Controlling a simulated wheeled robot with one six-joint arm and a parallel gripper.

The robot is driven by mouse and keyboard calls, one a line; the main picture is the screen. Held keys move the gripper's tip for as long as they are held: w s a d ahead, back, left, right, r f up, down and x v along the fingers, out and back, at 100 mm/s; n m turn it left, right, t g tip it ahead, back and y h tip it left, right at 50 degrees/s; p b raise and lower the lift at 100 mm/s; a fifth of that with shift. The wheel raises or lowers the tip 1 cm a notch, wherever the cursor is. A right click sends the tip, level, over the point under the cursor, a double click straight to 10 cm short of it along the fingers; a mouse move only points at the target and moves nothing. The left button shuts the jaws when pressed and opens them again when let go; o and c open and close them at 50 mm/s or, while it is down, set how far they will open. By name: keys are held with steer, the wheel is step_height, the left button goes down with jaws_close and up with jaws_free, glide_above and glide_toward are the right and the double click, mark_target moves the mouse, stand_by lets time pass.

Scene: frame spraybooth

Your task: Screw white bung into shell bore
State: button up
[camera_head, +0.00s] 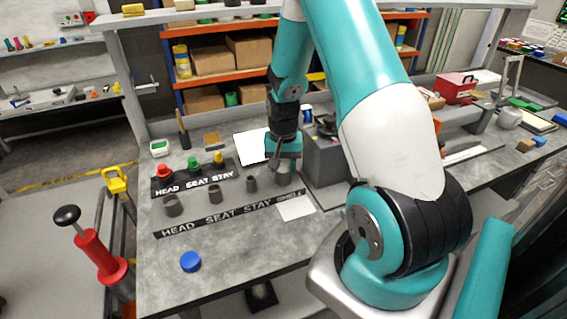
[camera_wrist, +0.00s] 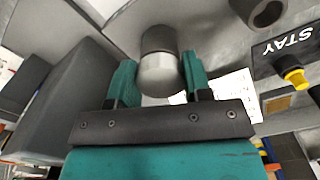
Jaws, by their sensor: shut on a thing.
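The white bung (camera_wrist: 158,76) shows in the wrist view as a pale, smooth cylinder between the two teal fingers of my gripper (camera_wrist: 158,66). My gripper is shut on it. The bung lines up with the dark grey shell (camera_wrist: 157,40) and meets its end. I cannot tell how deep it sits in the bore. In the head view my gripper (camera_head: 281,158) points down over the shell (camera_head: 283,179), at the SHELL end of the labelled strip. The bung is hidden there by the gripper.
Grey sockets (camera_head: 214,194) stand left of the shell behind the label strip (camera_head: 229,214). A black rack (camera_head: 193,180) holds red, green and yellow plugs. A grey box (camera_head: 325,161) stands close right of my gripper. A blue cap (camera_head: 190,262) lies in front on open bench.

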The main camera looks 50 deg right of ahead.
steer(key=shift+m, duration=0.7)
steer(key=m, duration=0.3)
steer(key=shift+m, duration=0.8)
steer(key=shift+m+p, duration=0.35)
steer(key=shift+m, duration=0.75)
steer(key=shift+w+m, duration=0.1)
steer(key=shift+m, duration=1.1)
steer(key=m, duration=0.4)
steer(key=shift+m, duration=0.3)
